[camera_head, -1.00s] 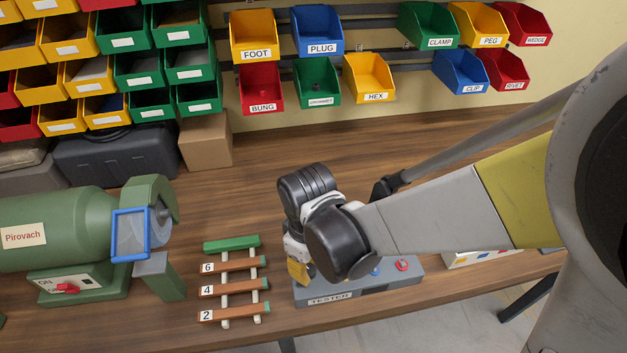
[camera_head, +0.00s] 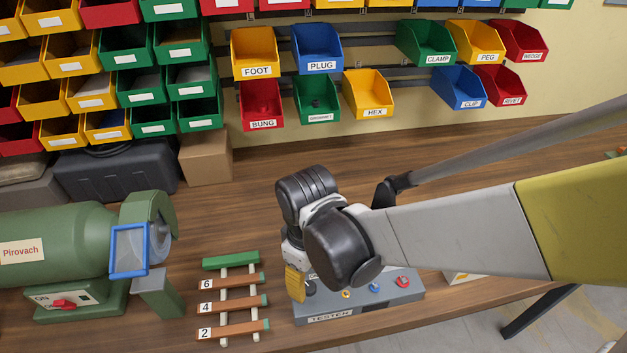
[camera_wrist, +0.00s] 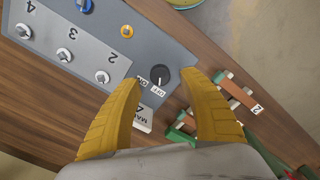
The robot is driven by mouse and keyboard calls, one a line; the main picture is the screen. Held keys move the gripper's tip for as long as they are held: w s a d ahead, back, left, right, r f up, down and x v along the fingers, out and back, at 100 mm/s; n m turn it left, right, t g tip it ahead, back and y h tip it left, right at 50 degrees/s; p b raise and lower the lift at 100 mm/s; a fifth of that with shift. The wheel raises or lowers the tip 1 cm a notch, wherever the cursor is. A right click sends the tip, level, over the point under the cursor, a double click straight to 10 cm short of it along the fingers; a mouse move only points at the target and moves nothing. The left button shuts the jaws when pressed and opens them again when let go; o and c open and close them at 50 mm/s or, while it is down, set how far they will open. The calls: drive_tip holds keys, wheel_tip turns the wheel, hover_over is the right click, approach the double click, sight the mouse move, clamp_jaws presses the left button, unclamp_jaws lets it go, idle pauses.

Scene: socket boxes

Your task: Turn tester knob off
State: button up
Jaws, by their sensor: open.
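The tester (camera_head: 350,309) is a grey box with a "TESTER" label near the table's front edge. In the wrist view its panel (camera_wrist: 180,50) shows a black round knob (camera_wrist: 160,75) with ON and OFF labels beside it. The knob's exact setting is too small to read surely. My gripper (camera_wrist: 163,80) is open, with one yellow finger on each side of the knob. Whether the fingers touch it I cannot tell. In the head view my gripper (camera_head: 294,284) points down at the tester's left end, and my wrist hides part of the panel.
The tester carries numbered switches (camera_wrist: 64,55) and coloured buttons, including a red one (camera_head: 403,281). A numbered rack (camera_head: 233,303) stands close on the left. A green grinder (camera_head: 55,235) stands further left. The wood behind the tester is mostly clear.

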sight(309, 286)
wheel_tip(309, 286, up, 9)
idle(0.3)
drive_tip(key=d+r+m+t, duration=0.2)
drive_tip(key=d+m, duration=0.4)
drive_tip(key=d, duration=0.5)
drive_tip(key=d+r+m+t, duration=0.2)
drive_tip(key=d+m+t, duration=0.3)
drive_tip(key=d, duration=0.5)
drive_tip(key=shift+w+d+r+m, duration=0.25)
drive_tip(key=shift+d+r+m, duration=0.05)
drive_tip(key=shift+d+m, duration=0.1)
